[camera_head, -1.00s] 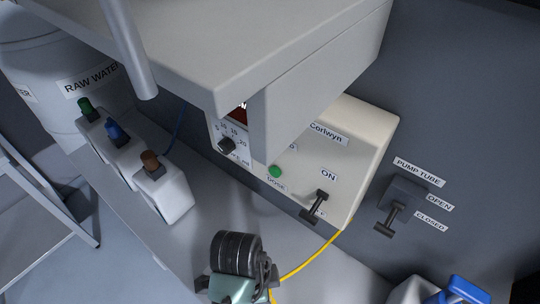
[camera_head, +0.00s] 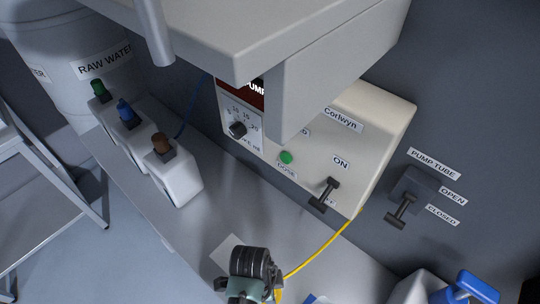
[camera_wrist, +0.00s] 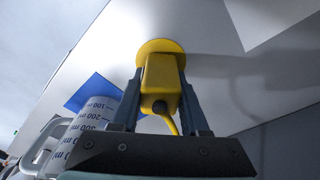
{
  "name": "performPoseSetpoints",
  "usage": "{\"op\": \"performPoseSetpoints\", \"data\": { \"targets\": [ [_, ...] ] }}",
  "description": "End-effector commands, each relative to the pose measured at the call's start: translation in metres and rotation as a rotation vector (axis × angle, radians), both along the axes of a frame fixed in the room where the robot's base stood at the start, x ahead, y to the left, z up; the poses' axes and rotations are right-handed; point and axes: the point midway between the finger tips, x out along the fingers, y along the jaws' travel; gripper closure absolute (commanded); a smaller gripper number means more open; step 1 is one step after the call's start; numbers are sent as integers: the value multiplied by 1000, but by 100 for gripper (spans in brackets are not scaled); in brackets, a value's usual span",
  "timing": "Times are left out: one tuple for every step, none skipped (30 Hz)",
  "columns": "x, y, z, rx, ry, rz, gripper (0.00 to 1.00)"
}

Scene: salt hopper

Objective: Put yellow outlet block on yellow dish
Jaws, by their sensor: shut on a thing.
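My gripper (camera_wrist: 160,88) is shut on the yellow outlet block (camera_wrist: 160,78), which sits between its two fingers in the wrist view. A yellow cord (camera_wrist: 171,124) runs from the block's near end. The round yellow dish (camera_wrist: 152,47) shows just beyond the block, partly covered by it. I cannot tell whether block and dish touch. In the head view, my wrist is at the bottom edge; the yellow cord (camera_head: 322,249) runs from it up to the pump box, and the dish is hidden.
A measuring jug (camera_wrist: 92,118) stands close left of my gripper, by a blue square (camera_wrist: 98,86). The cream pump box (camera_head: 367,138) and a grey overhanging housing (camera_head: 330,60) stand above the bench (camera_head: 205,225). White bottles (camera_head: 178,181) line its left edge.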

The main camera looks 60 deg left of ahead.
Motion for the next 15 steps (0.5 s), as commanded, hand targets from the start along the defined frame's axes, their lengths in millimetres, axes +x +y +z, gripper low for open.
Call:
{"op": "performPoseSetpoints", "data": {
  "targets": [
    [0,0,0,1,-1,0,100],
    [0,0,0,1,-1,0,100],
    [0,0,0,1,-1,0,100],
    [0,0,0,1,-1,0,100],
    [0,0,0,1,-1,0,100],
    [0,0,0,1,-1,0,100],
    [0,0,-1,1,-1,0,100],
    [0,0,-2,0,0,0,100],
    [0,0,-3,0,0,0,100],
    [0,0,-4,0,0,0,100],
    [0,0,-4,-1,1,0,54],
    [0,0,-4,0,0,1,46],
    [0,0,-4,0,0,1,41],
    [0,0,-3,0,0,1,36],
    [0,0,-3,0,0,1,29]
  ]
}}
